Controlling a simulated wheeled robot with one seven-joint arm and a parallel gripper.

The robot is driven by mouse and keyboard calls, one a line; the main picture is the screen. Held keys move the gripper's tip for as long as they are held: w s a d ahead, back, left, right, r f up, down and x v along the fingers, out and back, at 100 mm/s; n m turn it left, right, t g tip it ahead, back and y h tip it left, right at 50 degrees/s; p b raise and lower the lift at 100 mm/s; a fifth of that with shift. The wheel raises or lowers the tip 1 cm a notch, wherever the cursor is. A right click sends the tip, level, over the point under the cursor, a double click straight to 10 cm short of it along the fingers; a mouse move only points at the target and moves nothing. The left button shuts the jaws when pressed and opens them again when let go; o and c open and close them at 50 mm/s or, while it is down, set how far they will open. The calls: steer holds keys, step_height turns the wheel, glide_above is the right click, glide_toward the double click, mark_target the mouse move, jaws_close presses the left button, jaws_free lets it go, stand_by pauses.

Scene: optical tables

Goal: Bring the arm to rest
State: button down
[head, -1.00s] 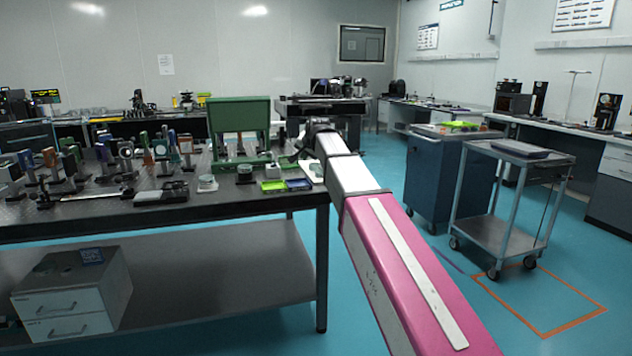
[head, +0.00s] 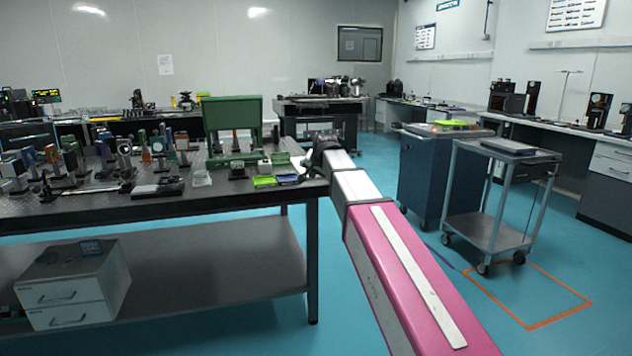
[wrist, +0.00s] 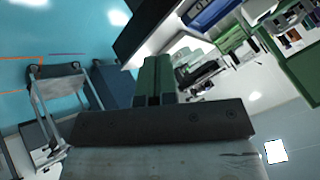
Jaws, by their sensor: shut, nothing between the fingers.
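My arm, pink and white, reaches forward past the right end of the optical table (head: 180,207) in the head view. My gripper's dark end shows small beside the table's right corner, and its fingers are not clear there. In the wrist view my gripper (wrist: 156,60) has its two green fingers side by side, shut and empty. A blue tray (wrist: 208,12) and part of a dark table edge lie beyond the fingertips in the wrist view.
A blue cabinet (head: 432,182) and a grey trolley (head: 487,232) stand right of my arm. Open blue floor lies between table and cabinet.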

steer(key=s+d+f+n+g+h, duration=0.1)
steer(key=s+d+f, duration=0.3)
steer(key=f, duration=0.3)
steer(key=s+d+f+g, duration=0.1)
steer(key=s+d+f, duration=0.25)
steer(key=f, duration=0.35)
steer(key=s+d+f+n+g+h, duration=0.1)
steer(key=s+d+f+g, duration=0.15)
steer(key=s+f, duration=0.35)
steer(key=s+d+f+n+g, duration=0.1)
steer(key=s+d+f, duration=0.4)
steer(key=s+f, duration=0.3)
steer(key=s+d+f+n+g, duration=0.1)
steer(key=s+d+f, duration=0.3)
steer(key=s+f, duration=0.4)
steer(key=shift+s+d+f+g+h, duration=0.2)
steer(key=shift+s+d+g+h, duration=0.35)
steer(key=shift+s, duration=0.7)
steer(key=shift+a, duration=0.15)
